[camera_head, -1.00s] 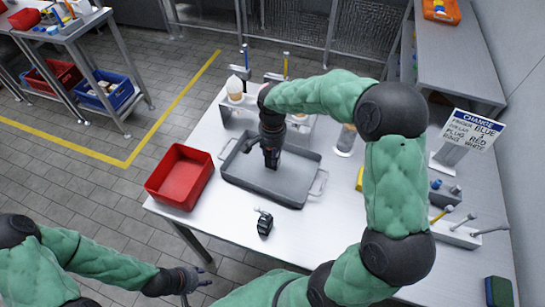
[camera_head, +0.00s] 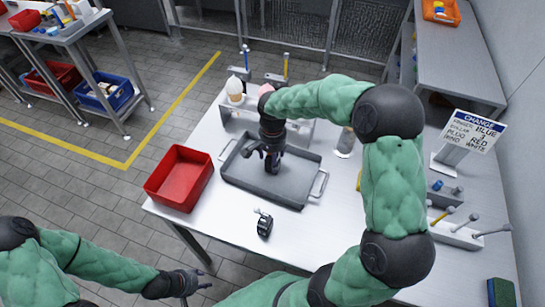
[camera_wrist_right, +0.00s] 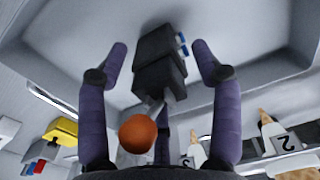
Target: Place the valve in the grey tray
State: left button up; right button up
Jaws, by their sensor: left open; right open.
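The valve (camera_wrist_right: 158,65), a black block with blue fittings and a lever ending in an orange-brown ball knob, shows in the right wrist view. It is over or on the floor of the grey tray (camera_wrist_right: 60,30), between the spread fingers of my right gripper (camera_wrist_right: 160,62), with gaps on both sides. In the head view my right gripper (camera_head: 268,160) is open, low inside the grey tray (camera_head: 287,195), and the valve is hard to make out there. My left gripper (camera_head: 193,283) is open and empty, beyond the table's lower left edge.
A red bin (camera_head: 180,178) stands left of the tray. A small black device with a metal lever (camera_head: 264,223) lies in front of the tray. A holder with cone-shaped items (camera_head: 236,90) stands behind it. A sign (camera_head: 472,130) and tool rack (camera_head: 460,232) are at right.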

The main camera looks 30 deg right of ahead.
notch_tip(320, 180, up, 12)
jog(key=p, duration=0.3)
jog(key=shift+r+p, duration=0.15)
jog(key=shift+p, duration=0.15)
dwell(0.4)
